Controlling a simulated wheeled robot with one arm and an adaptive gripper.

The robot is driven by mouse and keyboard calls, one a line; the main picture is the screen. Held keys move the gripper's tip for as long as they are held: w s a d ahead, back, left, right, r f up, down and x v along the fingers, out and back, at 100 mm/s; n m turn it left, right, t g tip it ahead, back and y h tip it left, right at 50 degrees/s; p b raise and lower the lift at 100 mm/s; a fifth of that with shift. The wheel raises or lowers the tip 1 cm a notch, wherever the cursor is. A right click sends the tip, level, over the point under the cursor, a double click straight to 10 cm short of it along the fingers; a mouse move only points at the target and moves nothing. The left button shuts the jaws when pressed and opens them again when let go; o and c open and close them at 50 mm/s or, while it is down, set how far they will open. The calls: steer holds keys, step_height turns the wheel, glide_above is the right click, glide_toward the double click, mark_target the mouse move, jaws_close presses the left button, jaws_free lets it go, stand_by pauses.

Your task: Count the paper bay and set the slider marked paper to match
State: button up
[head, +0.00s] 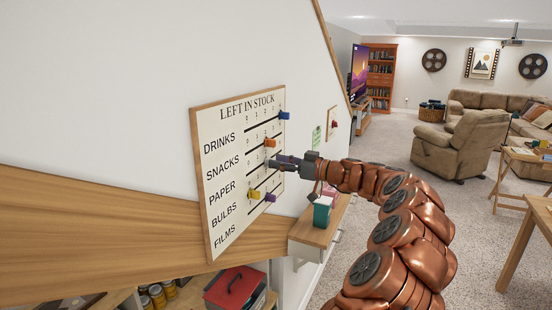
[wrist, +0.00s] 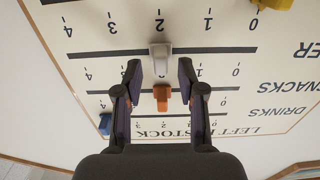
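The stock board (head: 235,170), headed LEFT IN STOCK, hangs on the wall with rows for drinks, snacks, paper, bulbs and films. In the wrist view it appears upside down. The paper slider (wrist: 160,55) is grey-white and stands at about 2 on its 0–4 scale. My gripper (wrist: 160,66) is open, with one finger on each side of that slider and gaps visible between. In the head view my gripper (head: 275,161) hides the paper slider. I cannot identify a paper bay in either view.
Other sliders are close by: orange on snacks (wrist: 162,97), blue on drinks (wrist: 105,124), yellow on bulbs (head: 254,194) and purple on films (head: 270,198). A ledge (head: 313,236) holds a teal box (head: 322,212). Below are jars (head: 157,294) and a red box (head: 234,289).

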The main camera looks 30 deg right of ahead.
steer(key=shift+w+a, duration=0.35)
steer(key=shift+w, duration=0.2)
jaws_close()
stand_by(0.4)
